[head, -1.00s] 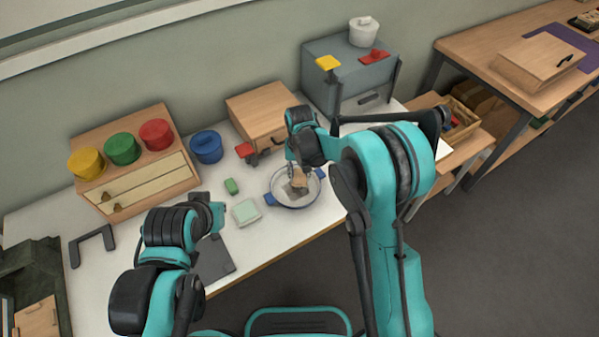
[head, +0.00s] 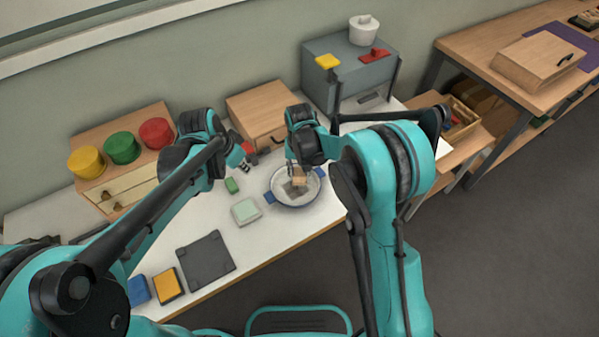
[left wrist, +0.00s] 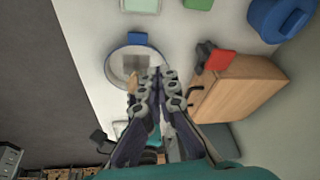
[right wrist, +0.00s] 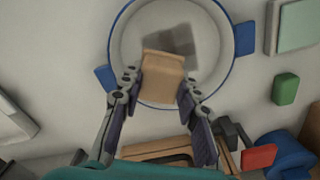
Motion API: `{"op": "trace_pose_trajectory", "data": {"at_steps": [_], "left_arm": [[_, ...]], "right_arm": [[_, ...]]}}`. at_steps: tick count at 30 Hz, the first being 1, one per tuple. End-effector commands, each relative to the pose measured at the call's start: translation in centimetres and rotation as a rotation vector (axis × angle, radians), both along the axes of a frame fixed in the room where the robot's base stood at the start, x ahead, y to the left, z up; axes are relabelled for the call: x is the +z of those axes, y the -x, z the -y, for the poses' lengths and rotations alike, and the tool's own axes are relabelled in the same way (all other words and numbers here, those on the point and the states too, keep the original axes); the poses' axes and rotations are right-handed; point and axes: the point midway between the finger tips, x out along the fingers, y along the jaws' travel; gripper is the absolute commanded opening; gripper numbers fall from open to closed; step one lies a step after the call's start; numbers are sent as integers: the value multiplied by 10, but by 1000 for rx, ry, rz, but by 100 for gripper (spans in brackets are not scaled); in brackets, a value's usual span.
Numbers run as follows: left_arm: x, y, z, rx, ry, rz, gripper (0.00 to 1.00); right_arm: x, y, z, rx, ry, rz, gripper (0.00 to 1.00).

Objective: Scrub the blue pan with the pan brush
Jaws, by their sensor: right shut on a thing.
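The blue pan (head: 311,196) stands on the white table, with blue side handles, a blue rim and a pale inside with dark grey patches. It also shows in the left wrist view (left wrist: 113,66) and right wrist view (right wrist: 222,77). My right gripper (right wrist: 158,82) is shut on the wooden block of the pan brush (right wrist: 163,75), over the pan. The brush's underside is hidden, so I cannot tell whether it touches the pan. My left gripper (head: 244,166) hovers left of the pan; its fingers (left wrist: 158,80) look close together and hold nothing visible.
A green block (head: 232,185) and a pale green dish (head: 245,211) lie left of the pan. A wooden box (head: 262,110) with a red-handled thing (head: 244,148) stands behind. A dark mat (head: 205,259) and blue and yellow blocks (head: 168,286) lie at the front left.

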Motion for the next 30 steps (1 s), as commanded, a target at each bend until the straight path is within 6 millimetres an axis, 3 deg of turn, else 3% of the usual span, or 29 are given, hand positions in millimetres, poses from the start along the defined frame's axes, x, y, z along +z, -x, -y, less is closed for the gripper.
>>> {"op": "trace_pose_trajectory", "data": {"at_steps": [1, 6, 12, 30], "left_arm": [[-11, -13, 2, -46, -2, -12, 0], [-45, -39, 11, -206, -1, -47, 0], [-73, -55, 17, -323, 5, -67, 0], [-126, -58, 19, -354, 7, -70, 0]], "right_arm": [[0, 0, 0, 0, 0, 0, 9], [0, 0, 0, 0, 0, 0, 9], [0, 0, 0, 0, 0, 0, 9], [0, 0, 0, 0, 0, 0, 9]]}}
